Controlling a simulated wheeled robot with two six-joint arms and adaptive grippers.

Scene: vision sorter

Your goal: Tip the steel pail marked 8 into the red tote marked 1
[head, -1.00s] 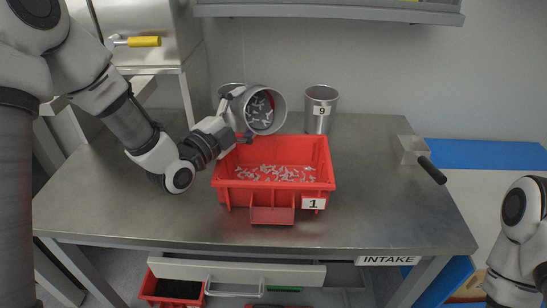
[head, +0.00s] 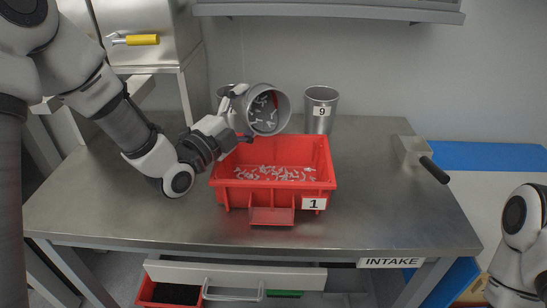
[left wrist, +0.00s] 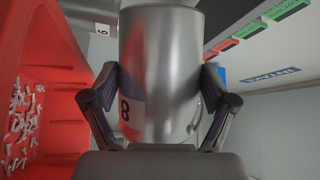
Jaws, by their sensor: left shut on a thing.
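The steel pail marked 8 (head: 268,94) is tilted on its side above the back of the red tote, its mouth facing the front right. Several small pale pieces show inside it, with a red patch near its rim. My left gripper (head: 240,112) is shut on the pail. In the left wrist view the fingers press both sides of the pail (left wrist: 165,75), and part of the 8 label shows. The red tote marked 1 (head: 262,204) stands on the table with many small pale pieces on its floor. My right gripper is out of view; only part of that arm shows.
A steel pail marked 9 (head: 320,122) stands upright behind the tote's right side. A scoop with a dark handle (head: 415,152) lies at the right. The steel table (head: 385,215) is clear at front right.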

